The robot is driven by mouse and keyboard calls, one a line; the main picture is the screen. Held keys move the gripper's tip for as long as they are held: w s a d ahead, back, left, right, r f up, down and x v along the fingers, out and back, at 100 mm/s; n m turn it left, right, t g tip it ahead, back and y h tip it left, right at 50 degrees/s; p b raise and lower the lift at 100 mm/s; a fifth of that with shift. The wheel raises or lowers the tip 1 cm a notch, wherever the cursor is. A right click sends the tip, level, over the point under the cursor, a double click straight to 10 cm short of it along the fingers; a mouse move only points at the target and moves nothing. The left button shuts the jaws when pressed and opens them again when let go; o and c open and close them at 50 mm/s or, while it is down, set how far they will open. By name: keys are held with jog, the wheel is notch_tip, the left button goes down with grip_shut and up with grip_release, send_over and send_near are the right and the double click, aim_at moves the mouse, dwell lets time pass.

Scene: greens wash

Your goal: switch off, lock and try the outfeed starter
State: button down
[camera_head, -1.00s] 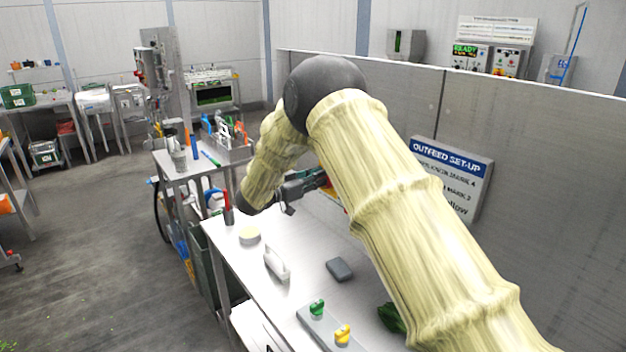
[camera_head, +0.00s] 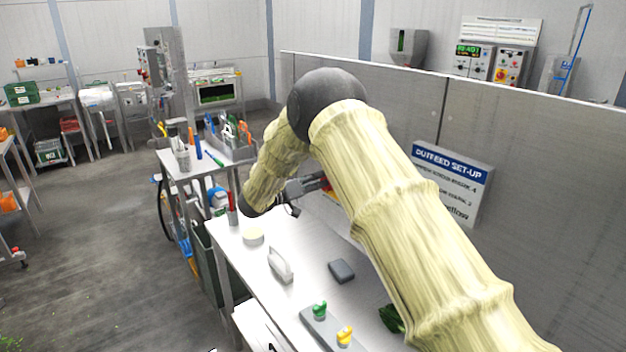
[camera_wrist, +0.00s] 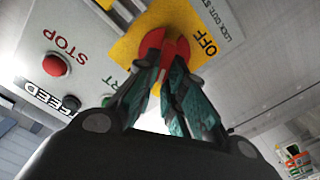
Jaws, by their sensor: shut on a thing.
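The outfeed starter's pale panel (camera_wrist: 92,62) fills the upper part of the wrist view. It has a red STOP button (camera_wrist: 55,65) and a dark button (camera_wrist: 71,103). A yellow plate (camera_wrist: 128,50) marked OFF lies behind a red switch handle (camera_wrist: 152,40). My gripper (camera_wrist: 166,68) is shut on the red handle, with its green fingers on either side. The fingers cover part of the handle and plate, so I cannot tell the switch's setting. In the head view my gripper (camera_head: 308,185) is mostly hidden by my arm. No padlock is plain to see.
The OUTFEED SET-UP sign (camera_head: 452,182) is on the wall to the right.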

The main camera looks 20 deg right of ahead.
jog(key=n+p, duration=0.1)
jog(key=n, duration=0.3)
jog(key=f+n+p, duration=0.1)
jog(key=n, duration=0.3)
jog(key=n+p, duration=0.1)
jog(key=n, duration=0.2)
jog(key=shift+w+d+f+n+p, duration=0.15)
jog(key=shift+w+f+n+p, duration=0.05)
jog(key=shift+w+n+p, duration=0.2)
dwell(0.3)
jog(key=c, duration=1.5)
grip_release()
jog(key=shift+s+d, duration=0.1)
jog(key=shift+d, duration=0.05)
jog(key=v, duration=1.2)
jog(key=shift+a, duration=0.25)
